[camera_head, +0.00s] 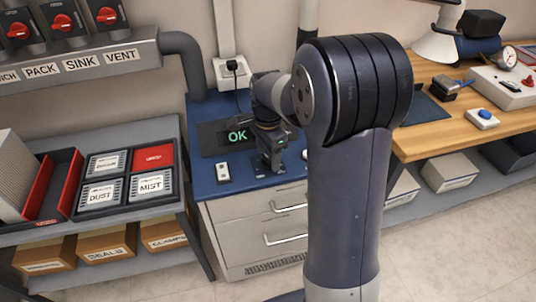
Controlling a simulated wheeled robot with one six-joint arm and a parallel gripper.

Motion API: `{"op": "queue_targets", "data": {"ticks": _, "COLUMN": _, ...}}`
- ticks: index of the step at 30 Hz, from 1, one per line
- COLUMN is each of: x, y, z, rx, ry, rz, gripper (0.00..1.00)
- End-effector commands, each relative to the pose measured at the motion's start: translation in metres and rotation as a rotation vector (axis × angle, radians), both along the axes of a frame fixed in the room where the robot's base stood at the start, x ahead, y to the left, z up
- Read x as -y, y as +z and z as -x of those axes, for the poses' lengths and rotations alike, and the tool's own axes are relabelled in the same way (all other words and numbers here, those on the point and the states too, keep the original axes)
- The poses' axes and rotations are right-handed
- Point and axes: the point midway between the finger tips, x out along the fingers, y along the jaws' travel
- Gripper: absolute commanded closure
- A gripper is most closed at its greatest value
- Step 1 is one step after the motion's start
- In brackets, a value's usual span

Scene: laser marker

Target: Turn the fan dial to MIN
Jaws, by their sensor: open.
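I cannot make out a fan dial or a MIN mark; my arm and gripper may hide it. My gripper (271,167) points down over the blue top of the cabinet (236,184), in front of a dark panel with a green OK display (237,136). Its jaws are open, but its fingertips are small and dark, and I cannot tell whether they touch anything. A small white control box (222,172) with a dark mark lies on the blue top, left of my gripper. A small pale thing (304,155) shows partly at my arm's edge.
Red rotary switches (64,24) sit above the labels PACK, SINK and VENT at upper left. A shelf at left holds labelled trays (102,192) and a red cartridge (153,157). A wooden bench (440,139) at right carries tools. My arm hides the cabinet's right side.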

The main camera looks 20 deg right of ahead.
Motion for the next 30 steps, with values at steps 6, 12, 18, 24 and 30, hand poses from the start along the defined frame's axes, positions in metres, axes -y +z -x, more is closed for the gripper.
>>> {"op": "queue_targets", "data": {"ticks": 6, "x": 0.0000, "y": -0.0038, "z": -0.0002, "rx": 0.001, "ry": 0.000, "rz": 0.000, "gripper": 0.38}}
{"op": "queue_targets", "data": {"ticks": 12, "x": 0.0001, "y": -0.0035, "z": -0.0001, "rx": 0.001, "ry": 0.000, "rz": 0.000, "gripper": 0.45}}
{"op": "queue_targets", "data": {"ticks": 18, "x": 0.0000, "y": -0.0034, "z": -0.0001, "rx": 0.001, "ry": 0.000, "rz": 0.000, "gripper": 0.61}}
{"op": "queue_targets", "data": {"ticks": 24, "x": 0.0001, "y": -0.0033, "z": -0.0001, "rx": 0.001, "ry": 0.000, "rz": 0.000, "gripper": 0.77}}
{"op": "queue_targets", "data": {"ticks": 30, "x": 0.0000, "y": -0.0032, "z": 0.0000, "rx": 0.001, "ry": 0.004, "rz": 0.000, "gripper": 0.83}}
